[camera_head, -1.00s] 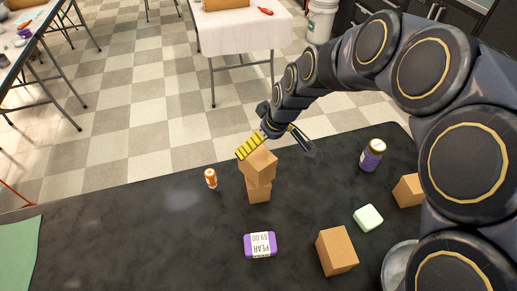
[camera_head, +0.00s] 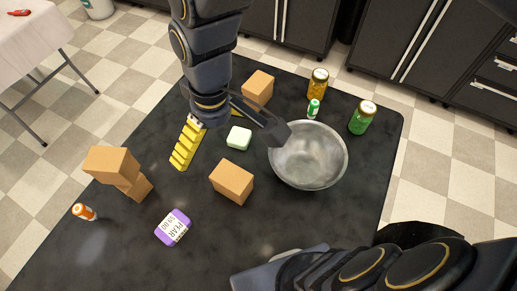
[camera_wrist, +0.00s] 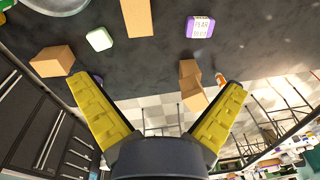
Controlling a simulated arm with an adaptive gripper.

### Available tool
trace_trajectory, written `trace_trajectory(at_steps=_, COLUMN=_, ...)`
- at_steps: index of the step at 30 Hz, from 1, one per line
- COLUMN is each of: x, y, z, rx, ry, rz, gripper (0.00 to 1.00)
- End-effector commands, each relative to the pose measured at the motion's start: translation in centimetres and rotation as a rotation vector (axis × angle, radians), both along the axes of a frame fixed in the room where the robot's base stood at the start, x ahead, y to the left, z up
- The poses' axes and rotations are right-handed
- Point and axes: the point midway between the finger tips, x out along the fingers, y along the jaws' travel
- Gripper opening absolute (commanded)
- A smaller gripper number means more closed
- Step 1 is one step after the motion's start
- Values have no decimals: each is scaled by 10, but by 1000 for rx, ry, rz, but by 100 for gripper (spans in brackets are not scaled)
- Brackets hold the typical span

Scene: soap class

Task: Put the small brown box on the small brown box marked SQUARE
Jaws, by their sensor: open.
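One small brown box (camera_head: 110,161) rests on another small brown box (camera_head: 139,189) at the left of the black table. The top box sits off-centre, overhanging toward the left. The stack also shows in the wrist view as a brown box shape (camera_wrist: 190,88) beyond the fingers. No SQUARE mark can be read on any box. My gripper (camera_head: 229,150) is open and empty, well right of the stack and apart from it, above the table. Its yellow-padded fingers are spread wide in the wrist view (camera_wrist: 158,88).
Other brown boxes stand mid-table (camera_head: 231,182) and behind (camera_head: 257,88). A pale green soap (camera_head: 238,138), purple PEAR soap (camera_head: 173,228), metal bowl (camera_head: 308,158), orange bottle (camera_head: 84,212), green bottle (camera_head: 313,108) and jars (camera_head: 362,117) (camera_head: 318,84) surround the clear patches.

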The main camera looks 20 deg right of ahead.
Motion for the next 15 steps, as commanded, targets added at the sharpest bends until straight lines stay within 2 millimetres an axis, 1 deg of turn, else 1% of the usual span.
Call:
trace_trajectory(at_steps=1, x=-22, y=-23, z=4, rx=-25, ry=26, rz=-103, gripper=100)
trace_trajectory(at_steps=2, x=-34, y=-33, z=5, rx=-40, ry=42, rz=-160, gripper=100)
trace_trajectory(at_steps=3, x=-52, y=-45, z=5, rx=-60, ry=72, rz=-231, gripper=100)
trace_trajectory(at_steps=7, x=-94, y=-68, z=5, rx=-96, ry=135, rz=-412, gripper=100)
trace_trajectory(at_steps=9, x=-108, y=-74, z=4, rx=-109, ry=160, rz=-471, gripper=100)
trace_trajectory(at_steps=10, x=-112, y=-75, z=4, rx=-111, ry=165, rz=-487, gripper=100)
trace_trajectory(at_steps=12, x=-117, y=-77, z=4, rx=-114, ry=172, rz=-511, gripper=100)
trace_trajectory(at_steps=15, x=-119, y=-77, z=4, rx=-116, ry=176, rz=-518, gripper=100)
